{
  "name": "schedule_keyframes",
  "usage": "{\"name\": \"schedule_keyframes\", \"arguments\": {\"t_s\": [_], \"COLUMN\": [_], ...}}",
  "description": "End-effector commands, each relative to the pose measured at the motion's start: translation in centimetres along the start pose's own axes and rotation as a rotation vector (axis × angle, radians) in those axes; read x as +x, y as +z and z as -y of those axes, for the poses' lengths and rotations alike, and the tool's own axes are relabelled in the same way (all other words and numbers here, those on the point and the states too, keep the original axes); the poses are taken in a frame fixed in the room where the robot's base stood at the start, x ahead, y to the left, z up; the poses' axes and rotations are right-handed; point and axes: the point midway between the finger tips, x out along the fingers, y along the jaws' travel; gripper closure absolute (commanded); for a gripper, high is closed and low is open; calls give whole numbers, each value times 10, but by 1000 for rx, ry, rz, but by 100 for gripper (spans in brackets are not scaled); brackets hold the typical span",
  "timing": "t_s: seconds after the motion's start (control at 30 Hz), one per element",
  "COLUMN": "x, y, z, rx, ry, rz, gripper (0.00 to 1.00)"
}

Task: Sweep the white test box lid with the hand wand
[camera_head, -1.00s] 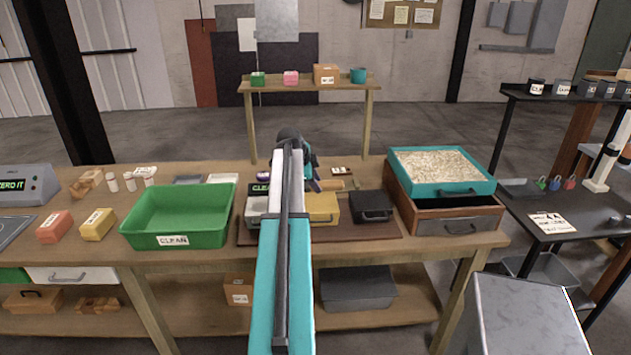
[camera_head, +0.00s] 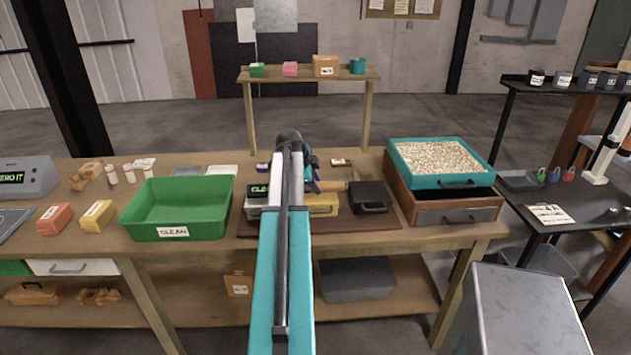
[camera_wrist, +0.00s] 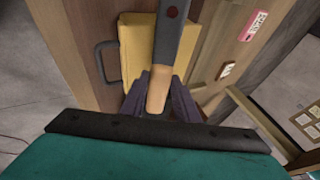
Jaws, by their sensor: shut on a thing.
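The hand wand has a wooden handle (camera_wrist: 159,88) and a dark grey head with a red dot (camera_wrist: 174,28) in the wrist view. My gripper (camera_wrist: 160,108), with dark purple fingers, is shut on the handle. The wand lies over a yellow box (camera_wrist: 138,48) in that view; whether they touch is unclear. In the head view my gripper (camera_head: 312,180) is partly behind my arm, and the handle (camera_head: 335,186) points right toward a black case. The yellow box (camera_head: 322,208) is just right.
The boxes stand on a brown mat (camera_head: 352,224). The black case (camera_head: 371,204) is at its right. A green bin (camera_head: 178,210) is left, and a teal tray of pale granules (camera_head: 440,182) sits on a crate at right. A raised shelf (camera_head: 310,75) stands behind.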

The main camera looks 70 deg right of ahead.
Motion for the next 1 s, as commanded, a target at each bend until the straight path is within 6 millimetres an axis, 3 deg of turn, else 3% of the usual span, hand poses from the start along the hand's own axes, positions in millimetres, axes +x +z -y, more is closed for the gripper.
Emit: {"name": "schedule_keyframes", "arguments": {"t_s": [0.7, 1.0], "x": [-17, -9], "y": [-6, -3], "z": [-32, -17], "rx": [1, 0], "ry": [-2, -2], "rz": [0, 0], "gripper": [100, 100]}}
